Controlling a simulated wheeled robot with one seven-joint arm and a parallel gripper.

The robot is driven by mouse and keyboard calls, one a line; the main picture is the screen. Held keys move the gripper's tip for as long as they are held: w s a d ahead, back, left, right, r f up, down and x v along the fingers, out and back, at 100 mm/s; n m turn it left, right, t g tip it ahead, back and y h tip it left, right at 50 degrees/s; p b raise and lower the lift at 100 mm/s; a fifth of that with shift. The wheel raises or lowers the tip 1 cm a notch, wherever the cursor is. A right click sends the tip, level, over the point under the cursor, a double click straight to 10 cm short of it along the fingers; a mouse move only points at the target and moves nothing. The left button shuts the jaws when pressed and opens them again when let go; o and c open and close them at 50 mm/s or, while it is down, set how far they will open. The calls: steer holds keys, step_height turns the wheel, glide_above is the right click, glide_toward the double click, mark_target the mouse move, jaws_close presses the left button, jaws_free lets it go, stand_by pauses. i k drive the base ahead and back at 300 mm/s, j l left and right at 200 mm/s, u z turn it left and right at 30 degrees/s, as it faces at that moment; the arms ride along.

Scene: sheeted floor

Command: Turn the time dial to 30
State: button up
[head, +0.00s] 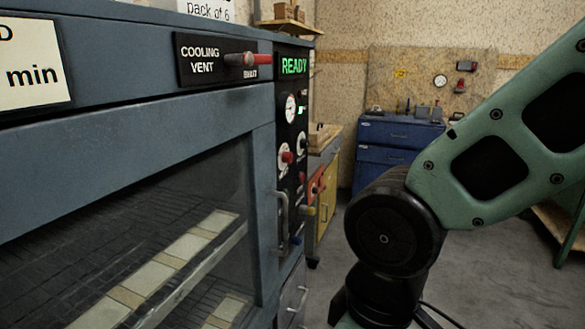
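A dark control panel (291,203) sits at the right end of a blue-grey oven and is seen at a steep angle. It carries a green READY display, a round white gauge (291,108), and several knobs. One is a red-and-pale knob (286,157), and another pale knob (301,144) is beside it. Their labels and pointer settings are too small to read, so I cannot tell which is the time dial. My green and black arm fills the right side, apart from the panel in the picture. My gripper is not in view.
The oven door (125,215) has a glass window with pale tiles on racks inside. A vent lever (247,60) with a red part sticks out above it. A door handle (282,218) stands beside the panel. A blue cabinet (395,140) stands behind. Grey floor lies between.

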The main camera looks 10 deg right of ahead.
mark_target(305, 144)
steer(key=i+l, duration=0.2)
steer(key=i, duration=0.35)
steer(key=i+l, duration=0.2)
steer(key=i, duration=0.3)
